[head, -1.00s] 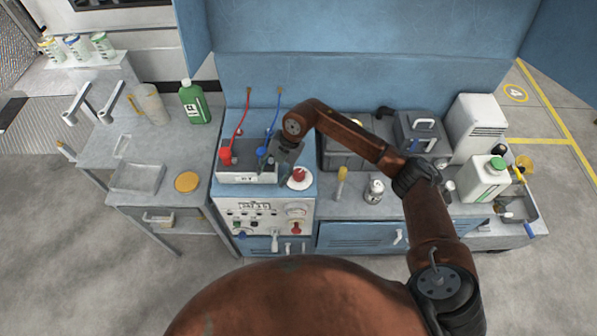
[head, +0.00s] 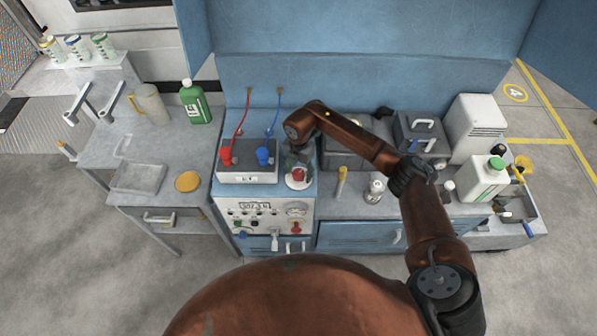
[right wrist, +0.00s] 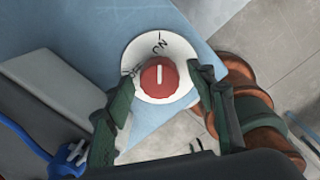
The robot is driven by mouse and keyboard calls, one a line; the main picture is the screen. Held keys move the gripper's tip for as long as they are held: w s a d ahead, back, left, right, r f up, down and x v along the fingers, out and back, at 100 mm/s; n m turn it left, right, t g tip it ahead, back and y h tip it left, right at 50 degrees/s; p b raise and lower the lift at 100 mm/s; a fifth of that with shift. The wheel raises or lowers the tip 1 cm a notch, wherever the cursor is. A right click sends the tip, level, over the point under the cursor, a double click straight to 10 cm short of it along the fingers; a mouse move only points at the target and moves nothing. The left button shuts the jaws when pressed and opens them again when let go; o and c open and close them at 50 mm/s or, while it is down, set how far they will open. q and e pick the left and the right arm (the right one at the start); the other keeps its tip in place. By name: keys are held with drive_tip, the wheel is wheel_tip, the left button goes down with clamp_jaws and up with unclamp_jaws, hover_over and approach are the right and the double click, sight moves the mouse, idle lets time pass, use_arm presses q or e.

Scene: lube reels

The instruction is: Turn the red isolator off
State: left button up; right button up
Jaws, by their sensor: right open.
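The red isolator (head: 298,175) is a red rotary knob on a round white plate on the blue bench top, beside the grey battery box. In the right wrist view the red knob (right wrist: 159,76) carries a white pointer line that points towards the marking reading ON at the top of its plate; another marking is partly hidden at the left. My right gripper (head: 298,164) is above the isolator. In the right wrist view its open fingers (right wrist: 160,88) stand on either side of the knob, apart from it. My left gripper is not in view.
The grey box (head: 246,175) with red (head: 226,155) and blue (head: 263,157) clamps stands just left of the isolator. A control panel (head: 265,217) is on the front below. A yellow-topped brush (head: 342,178) and a small jar (head: 375,190) stand to the right.

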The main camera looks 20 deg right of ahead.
drive_tip(key=shift+c, duration=0.4)
drive_tip(key=c, duration=1.1)
drive_tip(key=shift+n, duration=0.3)
drive_tip(key=n+b, duration=0.1)
drive_tip(key=n, duration=0.2)
drive_tip(key=shift+b, duration=0.4)
drive_tip(key=n+b, duration=0.2)
drive_tip(key=n, duration=0.3)
drive_tip(key=shift+f+b, duration=0.1)
drive_tip(key=shift+b, duration=0.2)
drive_tip(key=n+b, duration=0.2)
drive_tip(key=n, duration=0.3)
drive_tip(key=shift+n, duration=0.4)
drive_tip(key=shift+n+b, duration=1)
drive_tip(key=shift+n, duration=0.7)
